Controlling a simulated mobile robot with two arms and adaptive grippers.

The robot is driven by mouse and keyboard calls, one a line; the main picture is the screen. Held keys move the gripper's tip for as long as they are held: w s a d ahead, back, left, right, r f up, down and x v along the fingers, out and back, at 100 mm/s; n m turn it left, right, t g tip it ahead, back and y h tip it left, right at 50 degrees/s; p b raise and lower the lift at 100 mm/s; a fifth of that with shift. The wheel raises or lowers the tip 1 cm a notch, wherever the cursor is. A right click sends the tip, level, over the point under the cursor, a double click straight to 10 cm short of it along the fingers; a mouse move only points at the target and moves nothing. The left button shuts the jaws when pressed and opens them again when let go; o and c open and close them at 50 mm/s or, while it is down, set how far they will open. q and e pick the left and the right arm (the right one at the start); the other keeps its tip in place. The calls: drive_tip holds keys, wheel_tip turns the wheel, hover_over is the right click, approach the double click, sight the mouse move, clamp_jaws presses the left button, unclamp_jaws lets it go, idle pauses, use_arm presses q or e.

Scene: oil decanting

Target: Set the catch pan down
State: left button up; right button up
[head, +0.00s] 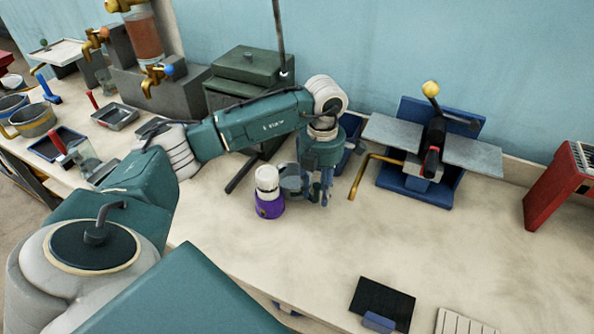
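A shallow grey metal pan (117,115) with a red handle rests on the bench at the left; it may be the catch pan, but I cannot tell for sure. My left gripper (320,194) points down over the middle of the bench. Its fingers show partly, with no pan in them, and how far apart they are is unclear. A clear beaker (290,180) stands close beside the gripper, to its left. A white-capped purple bottle (269,205) is just left of the beaker. My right gripper is not in view.
A blue stand (418,188) with metal plates and a bent brass bar (357,178) is right of my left gripper. A red box (561,187) stands at the far right. A black pad (383,300) lies in front. The bench between is bare.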

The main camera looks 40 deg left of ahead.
use_arm(q)
wheel_tip(320, 180, down, 2)
drive_tip(key=shift+s+a+f, duration=0.1)
drive_tip(key=shift+a, duration=0.05)
drive_tip(key=shift+f, duration=0.35)
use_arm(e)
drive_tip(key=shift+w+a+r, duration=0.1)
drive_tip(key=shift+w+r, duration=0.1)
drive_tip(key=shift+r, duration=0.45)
use_arm(q)
clamp_jaws()
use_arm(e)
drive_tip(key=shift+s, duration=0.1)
use_arm(q)
drive_tip(key=shift+r, duration=0.45)
wheel_tip(320, 180, up, 12)
drive_tip(key=shift+r+b, duration=0.1)
drive_tip(key=shift+b, duration=1.15)
wheel_tip(320, 180, up, 7)
drive_tip(key=shift+p, duration=0.4)
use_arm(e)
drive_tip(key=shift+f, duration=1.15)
